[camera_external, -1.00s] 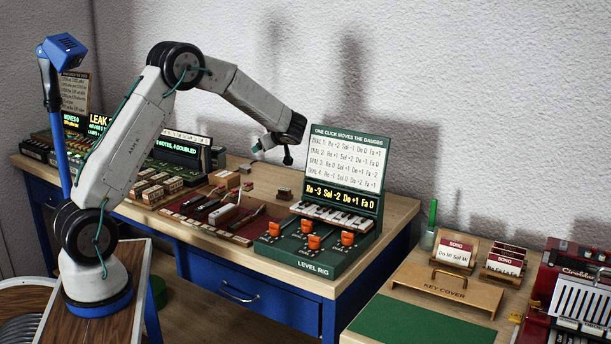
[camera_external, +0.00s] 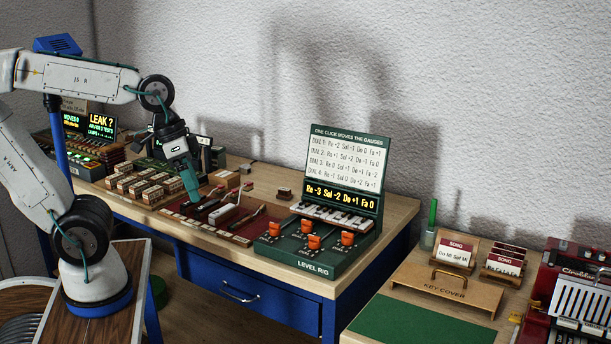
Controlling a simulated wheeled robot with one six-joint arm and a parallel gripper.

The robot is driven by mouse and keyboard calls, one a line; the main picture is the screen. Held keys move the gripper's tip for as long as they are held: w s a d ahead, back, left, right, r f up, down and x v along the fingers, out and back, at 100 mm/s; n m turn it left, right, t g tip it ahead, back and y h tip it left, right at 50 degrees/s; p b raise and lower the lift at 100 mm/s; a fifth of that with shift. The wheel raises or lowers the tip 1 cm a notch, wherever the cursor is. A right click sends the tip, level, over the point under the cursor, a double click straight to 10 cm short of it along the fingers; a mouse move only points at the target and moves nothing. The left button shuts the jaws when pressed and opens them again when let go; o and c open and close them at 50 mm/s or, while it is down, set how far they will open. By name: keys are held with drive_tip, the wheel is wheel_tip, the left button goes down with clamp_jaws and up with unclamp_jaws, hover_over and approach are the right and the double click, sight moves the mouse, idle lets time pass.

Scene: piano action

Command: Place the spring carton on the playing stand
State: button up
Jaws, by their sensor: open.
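My gripper (camera_external: 192,196) points down over the dark red mat (camera_external: 240,243) on the blue desk, close to the right of several small labelled boxes (camera_external: 146,186). It is open, and nothing shows between its jaws. The labels are too small to read, so I cannot tell which is the spring carton. I cannot make out which thing is the playing stand; my arm hides part of the desk's left end.
The green level rig (camera_external: 325,243), with orange knobs and a tall panel, stands at the desk's right. A right-hand table holds a key cover (camera_external: 445,291), song cards (camera_external: 456,250) and a red machine (camera_external: 575,285).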

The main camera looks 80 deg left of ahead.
drive_tip(key=shift+o, duration=0.4)
drive_tip(key=s+a+f+g+y, duration=0.1)
drive_tip(key=s+f+g, duration=0.1)
drive_tip(key=s, duration=0.5)
drive_tip(key=shift+s+a+f+m, duration=0.15)
drive_tip(key=shift+s+a+m, duration=0.15)
drive_tip(key=shift+s, duration=0.1)
drive_tip(key=shift+w, duration=0.1)
